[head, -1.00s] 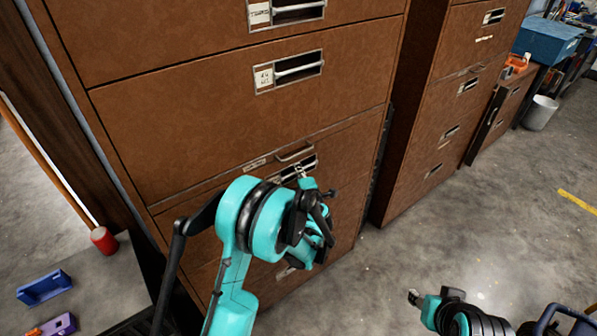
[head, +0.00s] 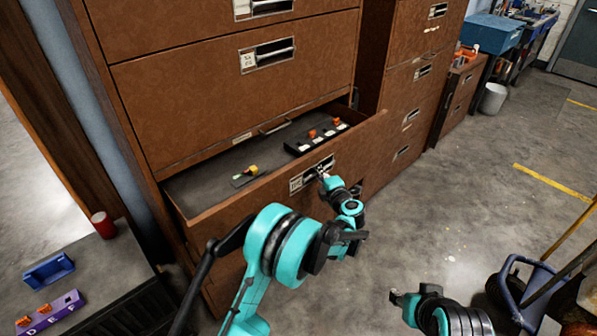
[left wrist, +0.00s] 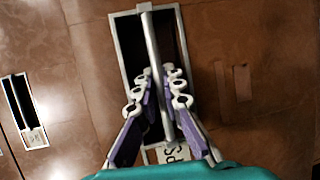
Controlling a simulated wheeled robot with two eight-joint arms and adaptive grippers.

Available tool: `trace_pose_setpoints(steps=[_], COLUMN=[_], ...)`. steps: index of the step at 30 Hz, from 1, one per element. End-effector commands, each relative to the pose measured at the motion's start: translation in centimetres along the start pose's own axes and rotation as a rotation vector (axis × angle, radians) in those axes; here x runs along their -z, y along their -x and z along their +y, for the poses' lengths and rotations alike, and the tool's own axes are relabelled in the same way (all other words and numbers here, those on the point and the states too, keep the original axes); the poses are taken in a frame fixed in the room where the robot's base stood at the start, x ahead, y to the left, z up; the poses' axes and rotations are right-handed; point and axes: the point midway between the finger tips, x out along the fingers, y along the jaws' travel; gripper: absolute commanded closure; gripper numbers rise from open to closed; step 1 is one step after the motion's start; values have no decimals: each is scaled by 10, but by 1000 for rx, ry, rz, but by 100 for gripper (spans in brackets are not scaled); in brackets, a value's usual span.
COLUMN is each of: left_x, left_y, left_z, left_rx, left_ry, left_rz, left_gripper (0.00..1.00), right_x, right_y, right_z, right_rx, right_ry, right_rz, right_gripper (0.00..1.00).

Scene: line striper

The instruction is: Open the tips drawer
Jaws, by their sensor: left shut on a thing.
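The tips drawer (head: 240,197) of the brown cabinet stands partly pulled out, its inside showing in the head view. Its metal handle (head: 318,172) sits on the drawer front. My left gripper (head: 323,176) is at this handle. In the left wrist view my left gripper's fingers (left wrist: 158,90) lie on both sides of the handle bar (left wrist: 151,50), shut on it. A label with partly readable letters (left wrist: 172,154) shows beside the handle. My right gripper (head: 396,297) is low in the head view, away from the cabinet; its jaws are too small to judge.
Inside the drawer are a black holder with orange-topped pieces (head: 318,137) and a small yellow and green item (head: 247,174). A side table (head: 95,262) with a red can (head: 104,225) stands at left. A cart (head: 530,290) is at lower right. The floor (head: 450,200) between is open.

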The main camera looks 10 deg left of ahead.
Motion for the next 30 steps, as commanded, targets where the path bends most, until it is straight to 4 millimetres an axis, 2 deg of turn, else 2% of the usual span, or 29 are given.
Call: trace_pose_setpoints(steps=[1, 6, 15, 21, 30], left_x=[-9, -29, -49, -55, -57], left_y=[12, 48, 97, 112, 116], left_z=[-4, -12, -22, -25, -26], left_rx=[1, 1, 1, 1, 1], left_ry=[0, -1, 0, 0, 0], left_rz=[-2, -1, 2, 3, 4], left_gripper=[100, 100, 100, 100, 100], right_x=[0, -1, -2, -3, -3], right_y=[-1, -2, -3, -4, -4], right_z=[0, 0, 0, 0, 0], right_rx=[0, 0, 0, 0, 0], right_ry=[0, 0, 0, 0, 0], right_rz=[0, 0, 0, 0, 0], right_gripper=[60, 60, 60, 60, 60])
